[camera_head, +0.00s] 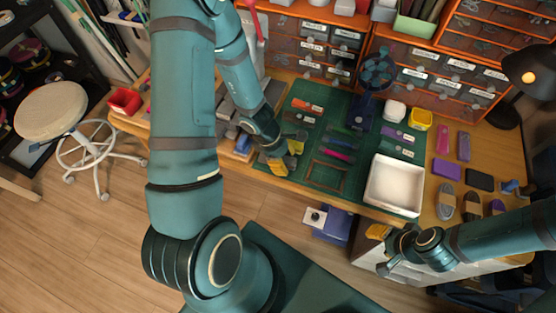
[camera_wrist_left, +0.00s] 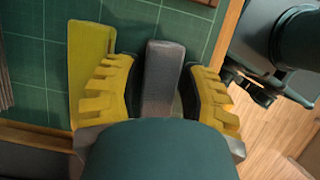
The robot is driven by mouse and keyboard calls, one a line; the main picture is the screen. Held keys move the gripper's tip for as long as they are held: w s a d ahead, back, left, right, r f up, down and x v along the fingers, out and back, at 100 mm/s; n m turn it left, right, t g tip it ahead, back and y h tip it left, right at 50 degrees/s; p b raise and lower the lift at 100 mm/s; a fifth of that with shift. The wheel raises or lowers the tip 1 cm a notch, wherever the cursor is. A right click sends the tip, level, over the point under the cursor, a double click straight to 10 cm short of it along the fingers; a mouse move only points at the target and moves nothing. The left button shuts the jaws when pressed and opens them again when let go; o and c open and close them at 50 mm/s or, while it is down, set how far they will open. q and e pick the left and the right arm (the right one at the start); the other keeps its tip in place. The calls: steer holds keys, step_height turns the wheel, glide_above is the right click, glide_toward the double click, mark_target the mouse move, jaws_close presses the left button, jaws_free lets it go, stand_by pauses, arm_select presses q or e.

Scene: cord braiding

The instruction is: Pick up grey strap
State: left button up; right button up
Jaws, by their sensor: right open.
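The grey strap (camera_wrist_left: 163,78) stands out between the two yellow fingers of my left gripper (camera_wrist_left: 160,90) in the left wrist view. The fingers lie close along both its sides. I cannot tell whether both press on it. A yellow-green strap (camera_wrist_left: 88,65) lies just outside the left finger. In the head view my left gripper (camera_head: 284,160) is low at the mat's front left part, and I cannot make out the grey strap there. My right gripper (camera_head: 380,233) is open and apart from the straps, in front of the table edge at the lower right.
Label-fronted drawers (camera_head: 330,45) line the back. A black lamp (camera_head: 530,65) stands at the right. A stool (camera_head: 52,110) is on the floor at the left.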

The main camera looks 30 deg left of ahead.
arm_select(q)
steer(key=c, duration=0.5)
steer(key=shift+c, duration=0.3)
